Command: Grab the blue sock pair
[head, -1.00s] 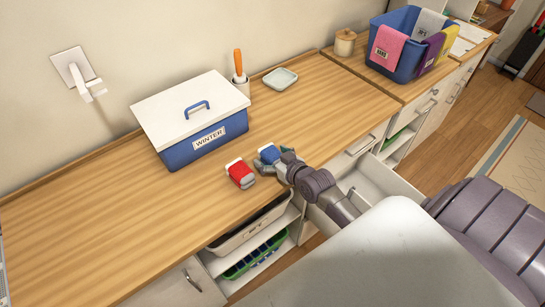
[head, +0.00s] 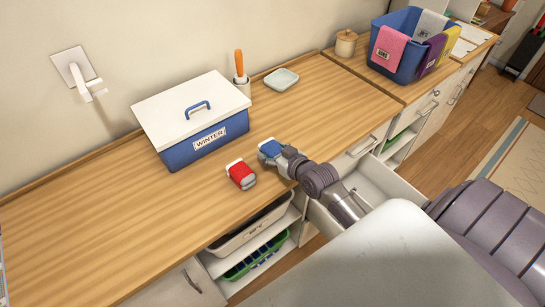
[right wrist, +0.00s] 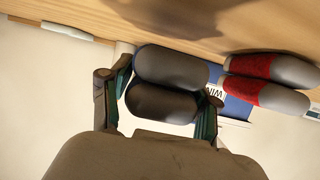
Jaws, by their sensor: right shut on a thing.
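The blue sock pair (head: 271,147) is at the front part of the wooden counter, right of the red sock pair (head: 241,174). My right gripper (head: 270,153) is shut on the blue pair. In the right wrist view, the fingers of my right gripper (right wrist: 163,98) stand on both sides of two rounded grey ends of the held pair (right wrist: 170,68). The blue part is hidden there. I cannot tell whether the pair is clear of the counter. The red pair (right wrist: 265,80) lies close beside it. My left gripper is not in view.
A blue box labelled WINTER (head: 205,140) with a white lid stands behind the socks. A small dish (head: 281,79) and a holder with an orange handle (head: 240,75) are farther back. A blue bin with cloths (head: 395,58) stands back right. An open drawer (head: 375,180) is below the counter.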

